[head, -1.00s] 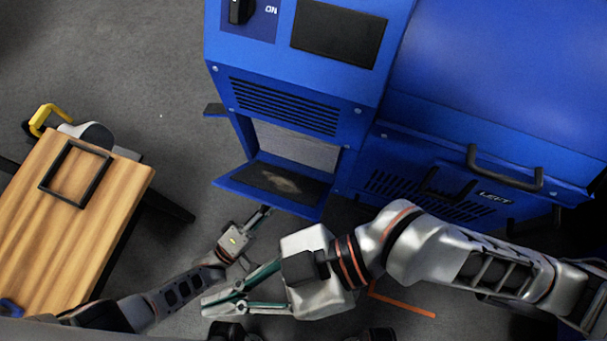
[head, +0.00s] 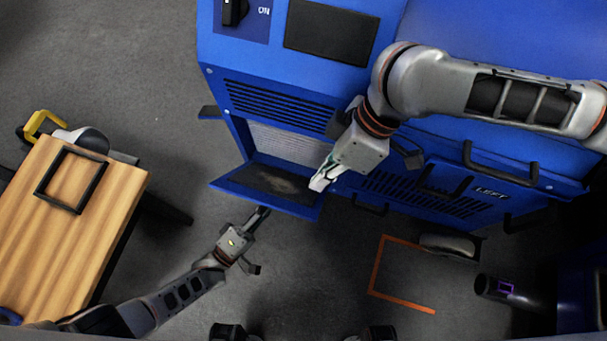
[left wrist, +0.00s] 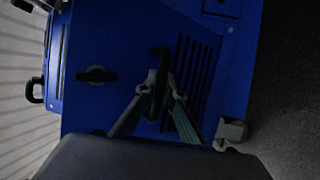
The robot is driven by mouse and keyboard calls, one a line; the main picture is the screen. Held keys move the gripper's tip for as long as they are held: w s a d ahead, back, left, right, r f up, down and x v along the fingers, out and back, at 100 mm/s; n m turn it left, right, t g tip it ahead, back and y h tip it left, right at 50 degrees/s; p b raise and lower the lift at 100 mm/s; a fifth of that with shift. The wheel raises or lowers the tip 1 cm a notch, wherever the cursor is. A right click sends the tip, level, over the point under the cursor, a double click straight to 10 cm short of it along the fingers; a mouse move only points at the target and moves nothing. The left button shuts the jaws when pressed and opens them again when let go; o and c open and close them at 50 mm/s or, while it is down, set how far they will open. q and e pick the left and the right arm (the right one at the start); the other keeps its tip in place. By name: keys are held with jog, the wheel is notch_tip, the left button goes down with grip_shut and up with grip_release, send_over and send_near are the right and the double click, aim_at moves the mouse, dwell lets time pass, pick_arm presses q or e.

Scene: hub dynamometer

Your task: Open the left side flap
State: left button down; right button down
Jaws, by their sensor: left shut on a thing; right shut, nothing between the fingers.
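A blue flap (head: 228,187) hangs folded out at the bottom of the blue console, below a pale opening (head: 285,145). My left gripper (head: 264,211) is at its near edge. In the left wrist view, my left gripper (left wrist: 164,92) is shut on a black handle (left wrist: 154,110) on a blue slotted panel (left wrist: 190,55). A vented blue panel marked LEFT (head: 490,192) lies further right.
A wooden table (head: 70,230) with a black frame (head: 70,180) stands at the left. Orange floor marking (head: 378,265) and a dark cylinder (head: 500,290) lie at the lower right. The floor between the table and console is mostly clear.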

aim_at(295, 213)
pick_arm(q)
jog(key=shift+s+d+r, duration=0.1)
jog(key=shift+s, duration=0.1)
pick_arm(e)
jog(key=x, duration=0.9)
jog(key=shift+a+f, duration=0.15)
jog(key=shift+f, duration=0.25)
jog(key=shift+s+a+f, duration=0.2)
jog(key=shift+s+f, duration=0.25)
jog(key=shift+s, duration=0.35)
pick_arm(q)
jog(key=shift+w+r, duration=0.1)
jog(key=shift+w, duration=0.05)
jog(key=c, duration=2.1)
grip_release()
jog(key=shift+r, duration=0.1)
jog(key=shift+c, duration=0.2)
pick_arm(e)
jog(key=shift+s, duration=0.1)
pick_arm(q)
jog(key=shift+w, duration=0.1)
pick_arm(e)
jog(key=shift+r, duration=0.1)
pick_arm(q)
jog(key=shift+w, duration=0.1)
